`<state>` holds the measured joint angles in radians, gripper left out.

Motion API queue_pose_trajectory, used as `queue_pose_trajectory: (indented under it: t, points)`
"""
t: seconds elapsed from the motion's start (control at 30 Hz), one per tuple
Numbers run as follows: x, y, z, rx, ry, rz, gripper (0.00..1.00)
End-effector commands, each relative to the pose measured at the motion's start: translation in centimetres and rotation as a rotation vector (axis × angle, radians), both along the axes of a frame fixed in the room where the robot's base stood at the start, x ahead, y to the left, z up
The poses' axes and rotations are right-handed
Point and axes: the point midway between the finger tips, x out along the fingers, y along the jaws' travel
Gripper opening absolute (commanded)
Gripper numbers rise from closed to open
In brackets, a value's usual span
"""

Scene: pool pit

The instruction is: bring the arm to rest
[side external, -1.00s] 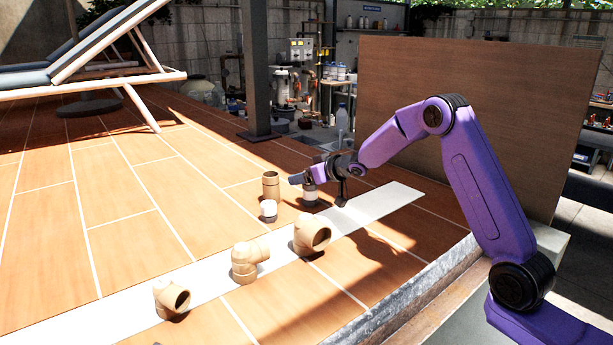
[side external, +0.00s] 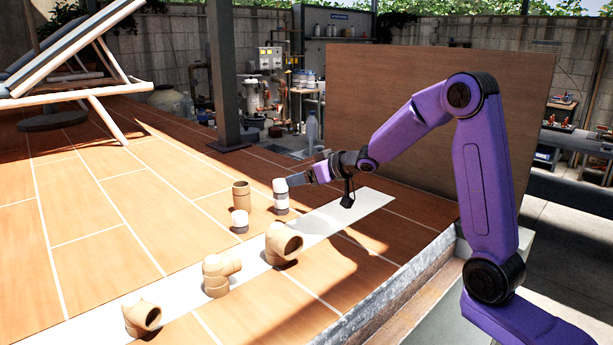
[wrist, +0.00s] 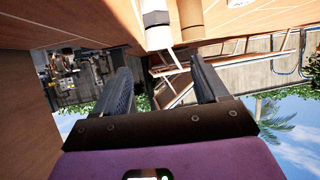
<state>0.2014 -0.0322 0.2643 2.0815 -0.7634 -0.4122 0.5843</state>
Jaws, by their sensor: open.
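My gripper (side external: 292,179) is open and empty. In the side external view it is above the tiled deck, just right of a small white-and-dark cylinder (side external: 281,198), apart from it as far as I can tell. In the wrist view my gripper's fingers (wrist: 160,68) are spread wide with nothing between them. That view is upside down. The white-and-dark cylinder (wrist: 157,27) shows at its top, beyond the fingertips, beside a tan cylindrical fitting (wrist: 189,18). My arm reaches left from its base at the lower right.
Tan pipe elbows (side external: 283,246) lie along the pale strip (side external: 359,206). A brown board (side external: 440,120) stands behind my arm. A post (side external: 224,90) and lounger (side external: 75,60) are farther back.

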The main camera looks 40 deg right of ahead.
Motion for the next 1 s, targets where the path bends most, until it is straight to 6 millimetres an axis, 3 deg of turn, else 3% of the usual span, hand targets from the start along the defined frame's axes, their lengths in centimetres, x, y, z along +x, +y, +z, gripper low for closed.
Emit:
queue_pose_trajectory:
  t: [0.67, 0.77, 1.0]
  points:
    - [-0.7, 0.5, 0.2, -0.007, 0.005, 0.01, 0.73]
    - [-1.2, 2.1, 0.3, -0.031, 0.018, 0.037, 0.73]
    - [-4.7, 8.6, -0.1, -0.14, 0.092, 0.17, 0.73]
